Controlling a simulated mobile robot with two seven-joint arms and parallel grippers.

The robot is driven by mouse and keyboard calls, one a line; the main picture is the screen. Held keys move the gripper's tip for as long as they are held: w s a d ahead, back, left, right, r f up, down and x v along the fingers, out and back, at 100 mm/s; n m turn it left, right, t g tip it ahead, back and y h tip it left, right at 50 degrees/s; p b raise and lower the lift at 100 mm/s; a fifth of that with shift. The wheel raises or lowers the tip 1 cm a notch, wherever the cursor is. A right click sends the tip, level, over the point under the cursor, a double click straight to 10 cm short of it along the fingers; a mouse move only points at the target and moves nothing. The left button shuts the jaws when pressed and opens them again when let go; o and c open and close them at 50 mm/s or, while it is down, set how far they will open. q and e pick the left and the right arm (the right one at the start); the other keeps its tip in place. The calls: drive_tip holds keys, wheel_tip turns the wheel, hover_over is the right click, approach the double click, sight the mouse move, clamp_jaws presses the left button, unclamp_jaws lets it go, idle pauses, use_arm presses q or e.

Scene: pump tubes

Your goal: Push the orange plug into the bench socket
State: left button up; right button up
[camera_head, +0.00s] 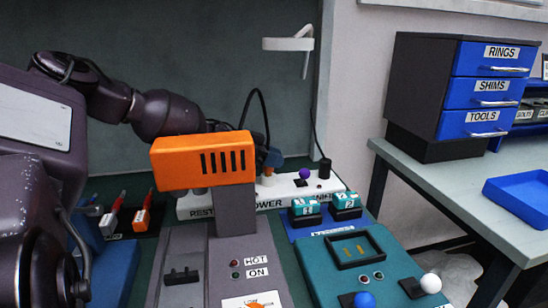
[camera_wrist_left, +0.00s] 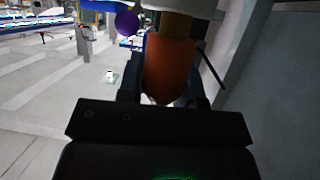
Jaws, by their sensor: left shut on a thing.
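The orange plug (camera_wrist_left: 170,65) is held between the dark jaws of my left gripper (camera_wrist_left: 168,98) in the left wrist view. Its tapered end points toward the wrist, and a yellow-brown part (camera_wrist_left: 178,27) sits at its far end, against or close to a white round piece (camera_wrist_left: 190,8). In the head view my left gripper (camera_head: 271,158) is partly hidden behind an orange machine head. It is just above a white round socket (camera_head: 268,180) on the white power strip (camera_head: 228,204). I cannot tell how deep the plug sits. My right gripper is not in view.
The orange machine head (camera_head: 203,160) stands in front of my left forearm. A purple knob (camera_head: 305,173) and a black plug (camera_head: 325,168) are right of the socket. Teal boxes (camera_head: 306,208) stand nearer. A black cable (camera_head: 262,98) loops above.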

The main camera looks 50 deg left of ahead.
use_arm(q)
drive_tip(key=shift+f, duration=0.1)
drive_tip(key=shift+r, duration=0.85)
idle(0.7)
drive_tip(key=shift+s+f, duration=0.1)
drive_tip(key=shift+f, duration=0.9)
idle(0.9)
drive_tip(key=o, duration=1)
drive_tip(key=shift+f, duration=0.1)
